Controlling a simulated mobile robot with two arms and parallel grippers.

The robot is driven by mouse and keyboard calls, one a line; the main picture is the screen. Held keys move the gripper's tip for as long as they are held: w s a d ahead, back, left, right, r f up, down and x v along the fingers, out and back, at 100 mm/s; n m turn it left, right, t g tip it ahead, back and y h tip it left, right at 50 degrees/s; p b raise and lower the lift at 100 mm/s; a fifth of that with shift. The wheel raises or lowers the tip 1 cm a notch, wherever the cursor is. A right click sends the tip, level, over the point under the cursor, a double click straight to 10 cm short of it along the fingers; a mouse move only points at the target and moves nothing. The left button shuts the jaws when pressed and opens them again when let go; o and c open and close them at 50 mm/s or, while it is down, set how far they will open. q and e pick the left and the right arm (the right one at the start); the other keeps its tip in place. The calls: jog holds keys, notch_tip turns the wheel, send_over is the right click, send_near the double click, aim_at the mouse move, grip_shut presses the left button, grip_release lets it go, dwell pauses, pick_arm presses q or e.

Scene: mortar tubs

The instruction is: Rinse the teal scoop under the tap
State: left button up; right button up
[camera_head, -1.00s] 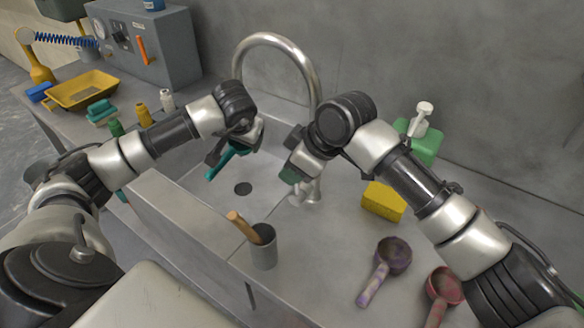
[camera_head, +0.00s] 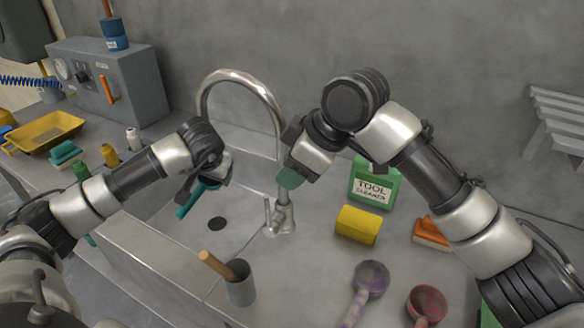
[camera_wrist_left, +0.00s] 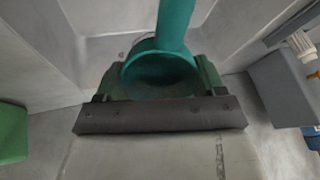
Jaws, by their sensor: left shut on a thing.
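The teal scoop (camera_head: 189,203) is in my left gripper (camera_head: 204,184), held over the sink basin (camera_head: 240,207). In the left wrist view the scoop (camera_wrist_left: 174,27) lies between the green-padded fingers, its round part close to the gripper and its handle pointing away. In the head view my wrist hides part of it. The tap (camera_head: 245,77) arches above, its spout end behind my left wrist; no water shows. My right gripper (camera_head: 290,179) points down beside the tap column, above the tap lever (camera_head: 267,213). Its fingertips are seen edge-on, so its opening is unclear.
A cup with a wooden handle (camera_head: 240,290) stands on the near ledge. Right of the sink are a yellow sponge (camera_head: 357,225), green tool cleaner (camera_head: 373,187), an orange brush (camera_head: 431,233), a purple scoop (camera_head: 369,280) and a red scoop (camera_head: 428,302). A yellow tray (camera_head: 45,131) lies left.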

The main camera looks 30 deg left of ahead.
pick_arm(q)
jog(key=s+d, duration=0.5)
jog(key=s, duration=0.1)
dwell(0.6)
jog(key=shift+s, duration=0.1)
dwell(1.0)
jog(key=s+d+r+p, duration=0.2)
jog(key=s+d+r, duration=0.1)
jog(key=s+r, duration=0.1)
jog(key=shift+d, duration=0.15)
dwell(0.4)
jog(key=shift+w, duration=0.1)
dwell(1.0)
